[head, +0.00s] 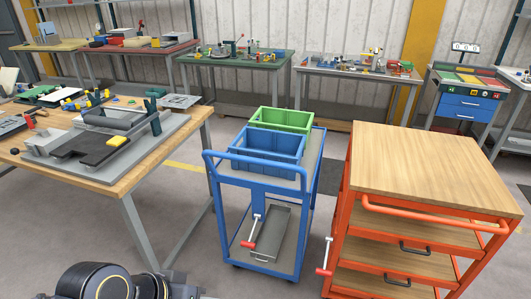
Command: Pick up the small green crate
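The small green crate (282,119) stands on the top shelf of a blue cart (313,160), at its far end, behind a blue crate (266,149). Its upper rim and back wall show; its lower front is hidden by the blue crate. The blue crate touches or nearly touches it; I cannot tell which. Part of my own arm (98,283) shows at the bottom left, well in front of the cart. No gripper fingertips are in view.
The blue cart's raised handle (255,159) is at its near end. An orange cart with a wooden top (430,165) stands at the right. A wooden workbench (150,172) with a panel bender is at the left. Grey floor is free in front of the blue cart.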

